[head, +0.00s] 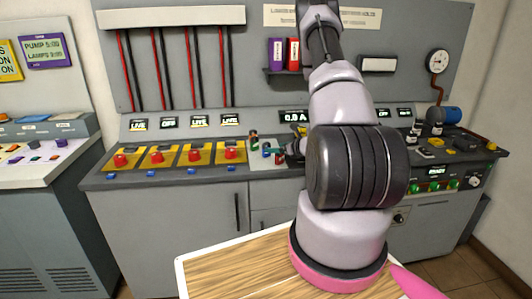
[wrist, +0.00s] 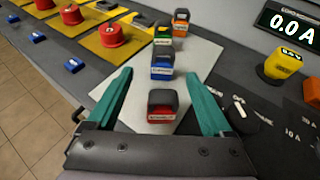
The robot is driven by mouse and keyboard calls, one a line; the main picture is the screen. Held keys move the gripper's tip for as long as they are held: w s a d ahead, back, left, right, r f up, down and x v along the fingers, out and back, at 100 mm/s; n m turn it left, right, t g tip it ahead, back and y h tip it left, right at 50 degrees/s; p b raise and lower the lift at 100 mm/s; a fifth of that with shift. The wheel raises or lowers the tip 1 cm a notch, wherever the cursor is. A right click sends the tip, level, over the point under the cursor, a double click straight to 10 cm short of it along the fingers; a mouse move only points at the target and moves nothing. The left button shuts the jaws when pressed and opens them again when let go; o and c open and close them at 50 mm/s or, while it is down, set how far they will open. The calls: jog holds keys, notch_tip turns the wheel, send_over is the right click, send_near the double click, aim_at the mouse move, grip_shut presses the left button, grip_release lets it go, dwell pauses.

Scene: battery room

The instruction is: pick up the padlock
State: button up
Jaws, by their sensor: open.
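Several small blocks with dark tops and coloured, labelled fronts stand in a loose row on a light grey plate (wrist: 215,62) in the wrist view; they may be padlocks, but I cannot tell which one the task names. A red one (wrist: 162,106) is nearest, between the teal fingers of my gripper (wrist: 157,74), with a gap on both sides. A blue one (wrist: 162,64) stands beyond the fingertips, then a green one (wrist: 163,31) and an orange one (wrist: 181,20). My gripper is open and empty. In the head view my arm hides most of this area.
Red knobs on yellow plates (head: 194,155) line the counter to the left. A wooden-topped surface (head: 235,265) lies in front of the counter.

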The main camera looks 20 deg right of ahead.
jog(key=x, duration=0.5)
jog(key=shift+w+d+r, duration=0.15)
jog(key=shift+w, duration=0.3)
grip_shut()
jog(key=shift+r, duration=0.15)
